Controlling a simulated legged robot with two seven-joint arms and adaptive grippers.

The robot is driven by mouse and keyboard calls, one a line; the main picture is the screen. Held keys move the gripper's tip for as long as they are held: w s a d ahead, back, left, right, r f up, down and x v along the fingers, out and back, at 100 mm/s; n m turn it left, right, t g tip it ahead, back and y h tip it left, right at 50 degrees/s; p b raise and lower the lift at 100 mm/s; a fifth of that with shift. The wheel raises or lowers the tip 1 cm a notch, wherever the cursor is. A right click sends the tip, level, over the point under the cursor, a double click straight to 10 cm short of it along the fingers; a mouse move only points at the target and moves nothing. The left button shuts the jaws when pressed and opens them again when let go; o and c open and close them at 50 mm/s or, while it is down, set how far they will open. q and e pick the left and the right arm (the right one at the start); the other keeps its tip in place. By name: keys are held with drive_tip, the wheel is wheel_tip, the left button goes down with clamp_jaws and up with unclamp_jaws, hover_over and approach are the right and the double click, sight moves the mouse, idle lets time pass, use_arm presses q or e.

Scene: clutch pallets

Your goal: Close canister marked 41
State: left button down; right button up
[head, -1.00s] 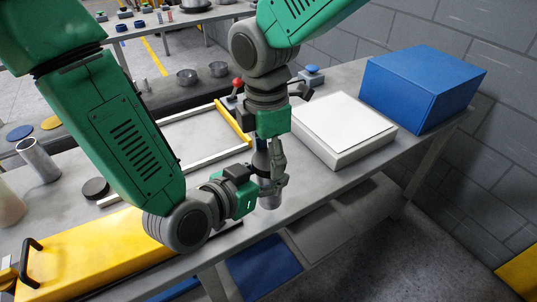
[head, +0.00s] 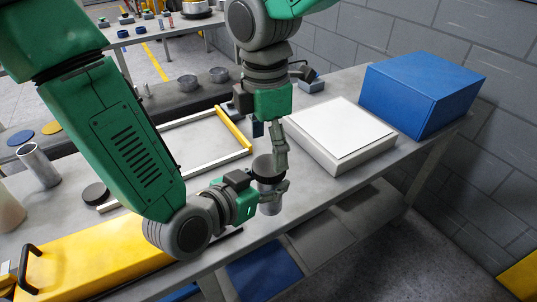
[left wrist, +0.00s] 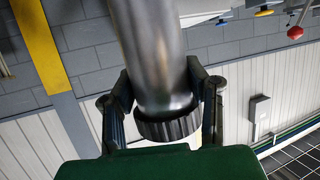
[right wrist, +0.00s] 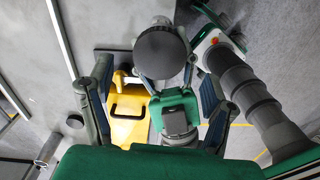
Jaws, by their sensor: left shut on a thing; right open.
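A grey metal canister (head: 270,207) stands roughly upright above the bench's front edge. My left gripper (head: 266,190) is shut around its side. In the left wrist view, its shiny body (left wrist: 152,50) and a dark ribbed cap (left wrist: 170,127) show between the fingers. My right gripper (head: 270,150) is open just above the canister, fingers pointing down. In the right wrist view, the round dark cap top (right wrist: 160,52) lies between and beyond the open fingers. I cannot read any number on the canister or tell how tightly the cap sits.
An open metal cylinder (head: 40,165) and a dark disc (head: 95,193) are on the bench at left. A yellow case (head: 95,255) lies in front. A white flat box (head: 340,135) and a blue box (head: 420,90) are at right. A yellow-edged frame (head: 232,130) lies behind.

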sight(269, 164)
drive_tip(key=shift+c, duration=0.3)
drive_tip(key=n, duration=0.2)
drive_tip(key=r+n, duration=0.1)
drive_tip(key=n, duration=0.2)
drive_tip(key=shift+s+a+r, duration=0.1)
drive_tip(key=shift+a+r, duration=0.1)
drive_tip(key=n, duration=0.2)
drive_tip(key=r+n, duration=0.1)
drive_tip(key=n, duration=0.2)
drive_tip(key=shift+w+d+r+n, duration=0.15)
drive_tip(key=shift+w+r+n, duration=0.1)
drive_tip(key=shift+r+n, duration=0.1)
drive_tip(key=shift+d+f, duration=0.1)
drive_tip(key=shift+f, duration=3.95)
